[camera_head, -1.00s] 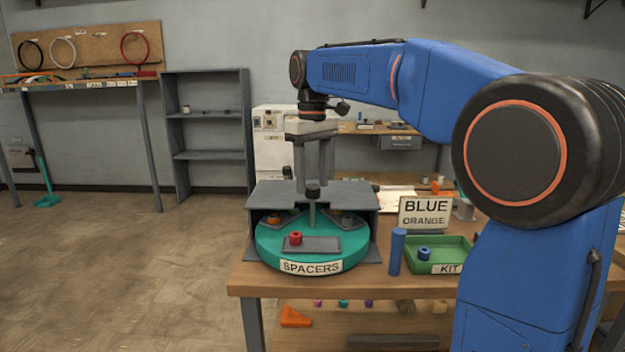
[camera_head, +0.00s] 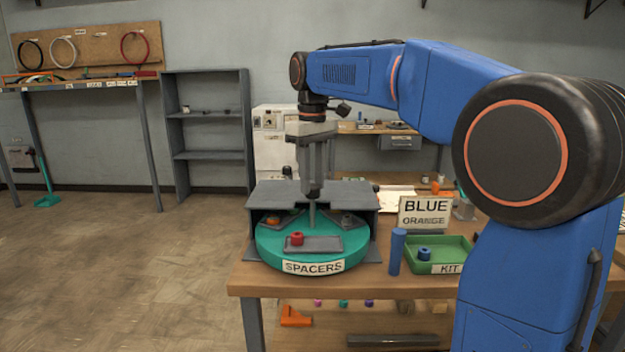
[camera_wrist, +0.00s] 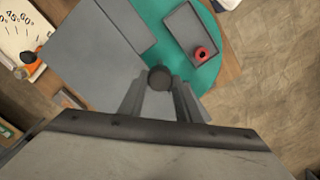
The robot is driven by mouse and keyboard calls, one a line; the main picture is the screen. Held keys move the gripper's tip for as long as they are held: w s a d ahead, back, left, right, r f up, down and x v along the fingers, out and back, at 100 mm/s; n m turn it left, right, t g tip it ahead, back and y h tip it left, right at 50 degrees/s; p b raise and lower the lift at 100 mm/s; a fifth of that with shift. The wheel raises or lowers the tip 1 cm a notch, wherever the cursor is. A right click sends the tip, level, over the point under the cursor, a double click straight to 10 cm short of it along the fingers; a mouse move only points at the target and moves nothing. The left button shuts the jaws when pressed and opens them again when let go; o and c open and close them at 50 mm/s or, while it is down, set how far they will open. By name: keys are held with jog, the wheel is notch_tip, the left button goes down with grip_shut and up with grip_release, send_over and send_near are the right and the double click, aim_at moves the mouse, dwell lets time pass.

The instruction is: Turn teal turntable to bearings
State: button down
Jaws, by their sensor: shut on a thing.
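The teal turntable (camera_head: 265,252) stands on the workbench, its rear part under a grey cover (camera_head: 355,195). Its SPACERS label (camera_head: 313,267) faces the front. A red spacer (camera_head: 297,239) lies on a grey tray (camera_head: 325,244) at the front of the turntable; the spacer also shows in the wrist view (camera_wrist: 201,53). An orange part (camera_head: 272,221) sits further back, partly shaded by the cover. My gripper (camera_head: 313,190) points down, shut on the dark knob (camera_wrist: 159,77) atop the turntable's central post (camera_head: 312,214). The bearings cannot be made out clearly.
Right of the turntable stand a blue cylinder (camera_head: 397,252) and a green KIT tray (camera_head: 437,262) holding a blue spacer (camera_head: 425,254). A sign reading BLUE, with ORANGE struck through (camera_head: 425,213), stands behind the tray. The floor at left is open.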

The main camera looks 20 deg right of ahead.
jog(key=shift+n, duration=11.9)
jog(key=c, duration=1.3)
grip_release()
